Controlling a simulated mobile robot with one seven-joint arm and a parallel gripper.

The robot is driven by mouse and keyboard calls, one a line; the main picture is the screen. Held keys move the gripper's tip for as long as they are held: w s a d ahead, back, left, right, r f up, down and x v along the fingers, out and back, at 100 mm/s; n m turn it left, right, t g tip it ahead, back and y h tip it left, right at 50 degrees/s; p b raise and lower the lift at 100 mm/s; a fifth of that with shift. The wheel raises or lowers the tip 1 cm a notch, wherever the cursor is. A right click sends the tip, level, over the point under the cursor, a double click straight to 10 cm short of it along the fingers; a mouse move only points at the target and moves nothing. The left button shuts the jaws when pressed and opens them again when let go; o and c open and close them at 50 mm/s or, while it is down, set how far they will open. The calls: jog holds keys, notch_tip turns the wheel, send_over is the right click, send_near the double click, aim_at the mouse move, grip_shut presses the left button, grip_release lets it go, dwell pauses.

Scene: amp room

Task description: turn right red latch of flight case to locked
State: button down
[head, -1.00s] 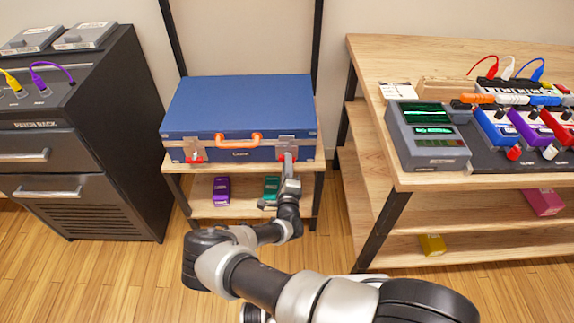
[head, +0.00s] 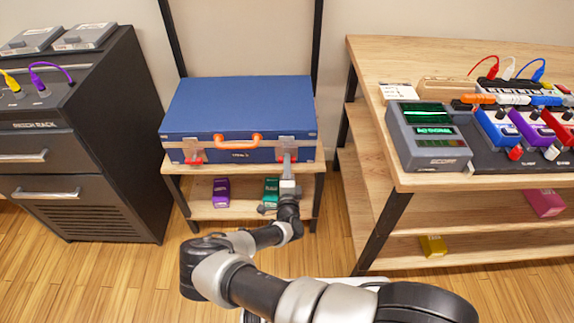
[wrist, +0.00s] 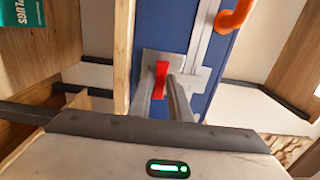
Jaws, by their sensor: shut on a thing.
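The blue flight case (head: 240,105) lies closed on a wooden shelf, with an orange handle (head: 237,140) on its front. Its left red latch (head: 194,158) shows on a metal plate. The right red latch is mostly hidden by my gripper (head: 287,158) in the head view. In the wrist view the right red latch (wrist: 161,78) stands between the two grey fingers of my gripper (wrist: 162,92), in front of its metal plate (wrist: 160,62). My gripper is shut on this latch. I cannot tell from these frames whether the latch is locked.
A purple box (head: 221,192) and a green box (head: 271,192) sit on the lower shelf, the green one close to my gripper. A dark drawer cabinet (head: 75,150) stands left. A wooden bench (head: 370,60) with pedals stands right. The floor (head: 110,275) in front is clear.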

jog(key=c, duration=1.6)
grip_release()
jog(key=shift+c, duration=0.2)
jog(key=s+p, duration=0.3)
jog(key=s, duration=1.4)
jog(key=shift+s+p, duration=0.15)
jog(key=shift+p, duration=0.25)
